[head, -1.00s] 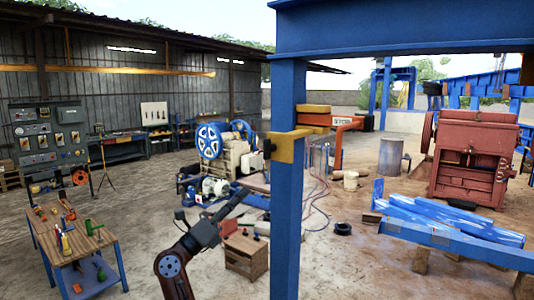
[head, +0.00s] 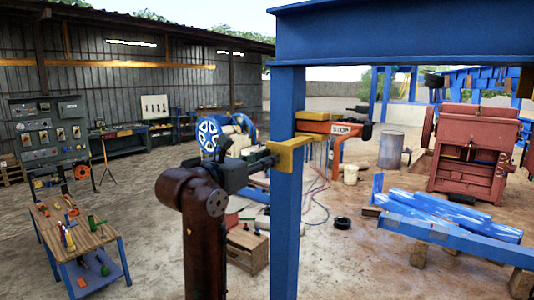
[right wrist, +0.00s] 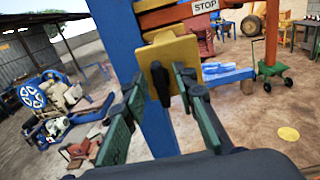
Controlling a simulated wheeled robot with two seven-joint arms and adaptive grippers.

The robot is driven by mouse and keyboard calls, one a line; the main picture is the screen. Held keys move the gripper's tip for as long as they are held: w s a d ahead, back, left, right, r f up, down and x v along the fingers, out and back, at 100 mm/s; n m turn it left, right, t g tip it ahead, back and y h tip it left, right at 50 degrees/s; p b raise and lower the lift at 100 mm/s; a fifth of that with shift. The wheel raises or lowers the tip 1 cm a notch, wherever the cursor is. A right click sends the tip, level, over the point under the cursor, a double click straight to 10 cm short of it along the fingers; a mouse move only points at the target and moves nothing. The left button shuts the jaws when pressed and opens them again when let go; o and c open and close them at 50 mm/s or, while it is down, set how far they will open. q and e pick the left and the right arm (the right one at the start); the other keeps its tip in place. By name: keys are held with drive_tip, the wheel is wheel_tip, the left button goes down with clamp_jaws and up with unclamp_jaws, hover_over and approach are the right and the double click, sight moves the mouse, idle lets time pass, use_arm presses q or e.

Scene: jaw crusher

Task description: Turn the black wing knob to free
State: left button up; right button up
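A yellow bracket (head: 291,154) is fixed on the blue post (head: 285,225) and also shows in the right wrist view (right wrist: 174,55). The black wing knob (right wrist: 161,84) stands on the bracket's face, its wing roughly upright. My right gripper (head: 264,163) is at the bracket's left side in the head view and largely hides the knob there. In the right wrist view the gripper's green-padded fingers (right wrist: 159,88) are spread, one on each side of the knob, with gaps visible. I cannot see them touching it. My left gripper is not in view.
An orange barrier arm (head: 345,129) with a STOP sign lies behind the post. A blue beam (head: 400,28) runs overhead. A tool table (head: 75,240) stands at the left, a wooden crate (head: 247,250) near the post's foot, and a red crusher (head: 470,150) at the right.

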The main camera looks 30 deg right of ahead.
drive_tip(key=shift+w+d, duration=0.15)
drive_tip(key=shift+d, duration=0.2)
drive_tip(key=shift+c, duration=0.2)
clamp_jaws()
